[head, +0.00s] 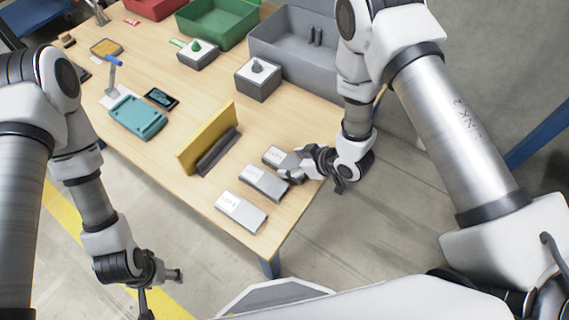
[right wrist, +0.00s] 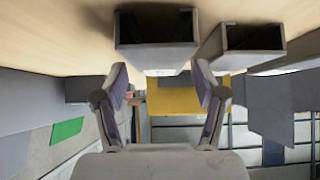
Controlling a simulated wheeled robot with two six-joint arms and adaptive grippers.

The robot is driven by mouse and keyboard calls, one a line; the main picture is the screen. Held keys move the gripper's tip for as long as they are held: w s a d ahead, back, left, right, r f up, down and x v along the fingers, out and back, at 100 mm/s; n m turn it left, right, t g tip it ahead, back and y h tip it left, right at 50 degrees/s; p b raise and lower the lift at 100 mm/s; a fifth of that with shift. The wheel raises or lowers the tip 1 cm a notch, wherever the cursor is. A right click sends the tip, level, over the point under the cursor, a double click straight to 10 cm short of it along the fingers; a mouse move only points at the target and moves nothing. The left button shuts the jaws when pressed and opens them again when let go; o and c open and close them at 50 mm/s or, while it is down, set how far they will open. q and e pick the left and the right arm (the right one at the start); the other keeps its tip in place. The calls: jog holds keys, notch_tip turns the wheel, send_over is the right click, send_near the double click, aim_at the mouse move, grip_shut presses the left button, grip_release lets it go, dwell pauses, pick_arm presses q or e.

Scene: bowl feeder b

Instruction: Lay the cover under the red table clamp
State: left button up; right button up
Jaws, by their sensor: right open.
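Three grey, hollow blocks with white labels lie in a row at the table's near right corner: a far one (head: 278,156), a middle one (head: 262,183) and a near one (head: 241,212). I cannot tell whether one of them is the cover. My right gripper (head: 292,166) is open at the right ends of the far and middle blocks. In the right wrist view its fingers (right wrist: 161,78) stand apart with nothing between them, just short of a block's open end (right wrist: 156,42). My left gripper (head: 160,275) hangs off the table, lower left. I make out no red clamp.
A yellow upright plate (head: 205,138) stands left of the blocks. A teal tray (head: 138,117), a dark device (head: 160,98) and a blue-handled tool (head: 114,62) lie farther left. Grey (head: 290,60), green (head: 215,22) and red (head: 150,8) bins line the back.

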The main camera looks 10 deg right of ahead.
jog(key=shift+x, duration=1.25)
jog(key=shift+d, duration=0.15)
jog(key=c, duration=1.2)
jog(key=shift+r, duration=0.1)
